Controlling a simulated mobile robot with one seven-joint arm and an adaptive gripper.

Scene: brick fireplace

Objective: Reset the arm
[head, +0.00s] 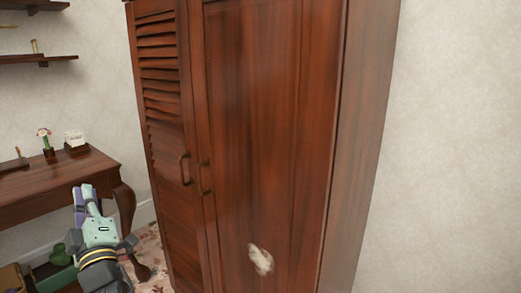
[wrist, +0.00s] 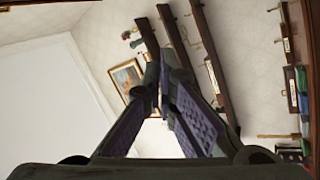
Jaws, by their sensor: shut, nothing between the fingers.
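My gripper (head: 84,192) shows at the lower left in the head view, in front of the desk and left of the wardrobe. Its grey-green body stands above a yellow-ringed wrist, and a purple pad shows on one side. In the wrist view my gripper (wrist: 165,68) has its two dark fingers with purple pads leaning together toward their tips. It is shut and holds nothing. The wrist picture is turned on its side.
A tall brown wardrobe (head: 270,120) fills the middle, doors closed. A pale patch (head: 260,260) on its door is unclear. A wooden desk (head: 50,186) with small items stands left. Shelves (head: 35,59) hang above it. A framed picture (wrist: 128,77) shows in the wrist view.

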